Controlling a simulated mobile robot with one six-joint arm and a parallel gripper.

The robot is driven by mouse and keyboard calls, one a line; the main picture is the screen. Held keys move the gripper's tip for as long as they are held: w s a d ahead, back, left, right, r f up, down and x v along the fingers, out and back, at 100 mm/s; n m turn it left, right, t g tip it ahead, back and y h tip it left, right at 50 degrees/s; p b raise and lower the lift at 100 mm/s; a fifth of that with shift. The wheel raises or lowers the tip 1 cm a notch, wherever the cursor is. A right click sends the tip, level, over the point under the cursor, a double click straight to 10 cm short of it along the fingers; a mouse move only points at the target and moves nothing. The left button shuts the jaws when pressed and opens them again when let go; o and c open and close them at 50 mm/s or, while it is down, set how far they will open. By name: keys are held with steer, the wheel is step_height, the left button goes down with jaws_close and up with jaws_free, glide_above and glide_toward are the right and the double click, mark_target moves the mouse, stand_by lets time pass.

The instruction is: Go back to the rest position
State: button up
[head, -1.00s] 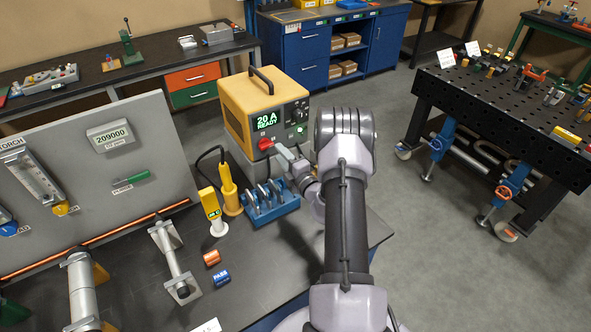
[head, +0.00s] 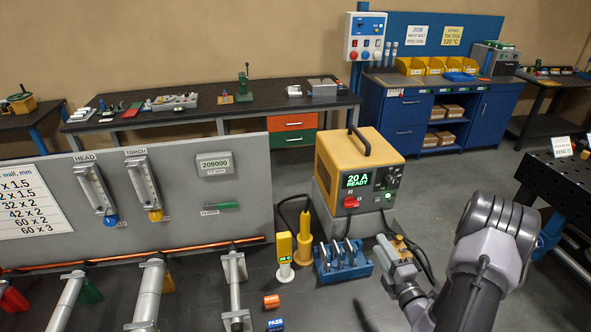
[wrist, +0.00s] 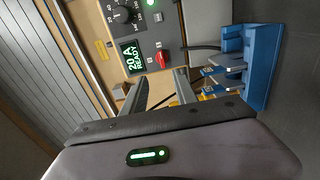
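My gripper (head: 388,246) shows in the head view in front of the yellow power source, just right of the blue rack. My arm comes in from the lower right. In the wrist view two grey fingers (wrist: 163,88) stand apart with a gap between them, and I see nothing held there. The yellow power source (head: 343,157) has a lit display reading "20 A READY" and a red knob; its front also shows in the wrist view (wrist: 118,48).
The blue rack (head: 335,275) holds several metal pieces beside the gripper. A yellow torch-like tool (head: 304,240) and a yellow-white device (head: 284,250) stand to its left. Orange (head: 271,301) and blue (head: 276,324) blocks lie in front. A black perforated table (head: 560,190) is at right.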

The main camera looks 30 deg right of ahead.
steer(key=w+a+r+n+g+y+b, duration=0.25)
steer(key=a+n+y, duration=0.25)
steer(key=a+n, duration=0.3)
steer(key=w+a+r+n+g+y+b, duration=0.15)
steer(key=a+r+n+y, duration=0.35)
steer(key=a, duration=0.5)
steer(key=w+a+r+n+g+y+b, duration=0.1)
steer(key=a+r+n+y+b, duration=0.1)
steer(key=a+n+y, duration=0.5)
steer(key=s+a+f+n+g+h+b, duration=0.2)
steer(key=s+a+n+g+b, duration=0.3)
steer(key=s+a+n+g, duration=0.75)
steer(key=s+f+n+t+h+b, duration=0.1)
steer(key=s+n+t+h+b, duration=0.4)
steer(key=n, duration=1.5)
steer(key=s+h, duration=0.3)
steer(key=h, duration=0.1)
steer(key=shift+f+t+b, duration=0.3)
steer(key=shift+f+t, duration=0.05)
